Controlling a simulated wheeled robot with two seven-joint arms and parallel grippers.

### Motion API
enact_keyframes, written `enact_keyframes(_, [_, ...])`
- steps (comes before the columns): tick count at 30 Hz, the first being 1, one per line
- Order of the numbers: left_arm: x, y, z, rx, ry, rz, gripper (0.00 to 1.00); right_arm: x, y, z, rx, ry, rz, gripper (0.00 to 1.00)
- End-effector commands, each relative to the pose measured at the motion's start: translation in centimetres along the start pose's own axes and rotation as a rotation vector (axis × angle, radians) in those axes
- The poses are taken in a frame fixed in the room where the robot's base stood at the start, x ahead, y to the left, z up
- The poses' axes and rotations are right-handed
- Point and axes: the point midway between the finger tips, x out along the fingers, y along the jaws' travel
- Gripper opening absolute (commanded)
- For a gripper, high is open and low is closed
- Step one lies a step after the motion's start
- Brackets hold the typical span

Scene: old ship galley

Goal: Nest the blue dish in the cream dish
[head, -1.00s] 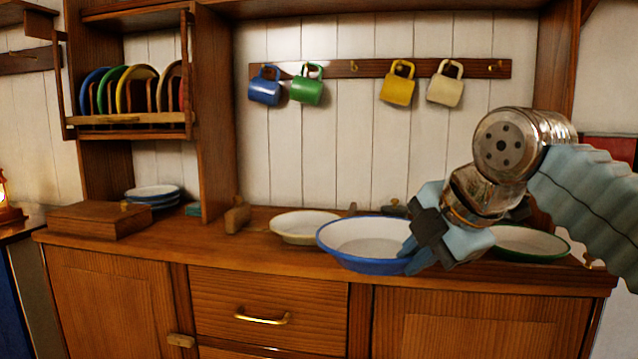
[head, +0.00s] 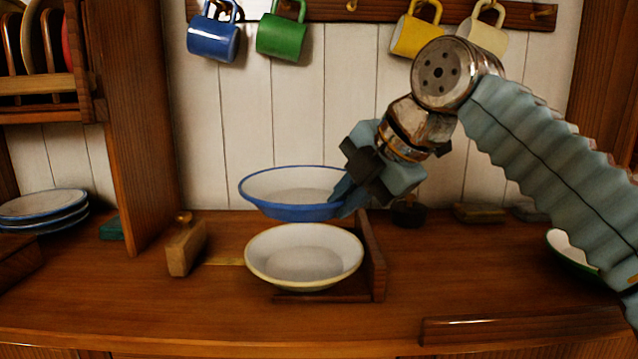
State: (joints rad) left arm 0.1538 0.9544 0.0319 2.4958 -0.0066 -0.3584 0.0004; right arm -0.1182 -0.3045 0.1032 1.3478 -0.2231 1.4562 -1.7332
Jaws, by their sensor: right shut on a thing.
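The blue dish (head: 290,212), white inside with a blue rim and outside, is held in the air by its right edge. My right gripper (head: 345,196) is shut on that edge. The cream dish (head: 304,256), pale with a yellowish rim, sits below and nearer, on a low wooden stand on the counter. The blue dish appears above and behind the cream dish, apart from it, roughly level. My left gripper is out of view.
The stand has an upright wooden side (head: 371,255) right of the cream dish. A wooden block (head: 186,248) stands left. A green-rimmed dish (head: 572,250) is far right, stacked plates (head: 42,208) far left. Mugs (head: 282,36) hang above. A raised strip (head: 520,326) runs along the front right.

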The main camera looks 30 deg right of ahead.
Motion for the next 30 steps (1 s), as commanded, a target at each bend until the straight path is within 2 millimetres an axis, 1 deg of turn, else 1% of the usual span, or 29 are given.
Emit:
enact_keyframes(5, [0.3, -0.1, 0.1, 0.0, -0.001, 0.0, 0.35, 0.3, -0.3, 0.0, 0.0, 0.0, 0.003, 0.0])
enact_keyframes(11, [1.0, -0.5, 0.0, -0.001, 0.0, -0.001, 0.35, 1.5, -1.3, 0.0, 0.0, 0.0, 0.002, 0.0])
enact_keyframes(15, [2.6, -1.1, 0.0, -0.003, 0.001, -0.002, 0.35, 2.9, -2.5, 0.1, 0.001, 0.0, 0.003, 0.0])
enact_keyframes(21, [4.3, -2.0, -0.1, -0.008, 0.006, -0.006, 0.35, 4.5, -3.8, 0.1, 0.0, 0.0, 0.004, 0.0])
enact_keyframes(25, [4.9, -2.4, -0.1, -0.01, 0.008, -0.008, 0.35, 5.2, -4.3, 0.1, 0.0, 0.0, 0.004, 0.0])
enact_keyframes(30, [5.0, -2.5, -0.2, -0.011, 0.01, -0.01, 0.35, 5.3, -4.5, 0.1, 0.0, 0.0, 0.003, 0.0])
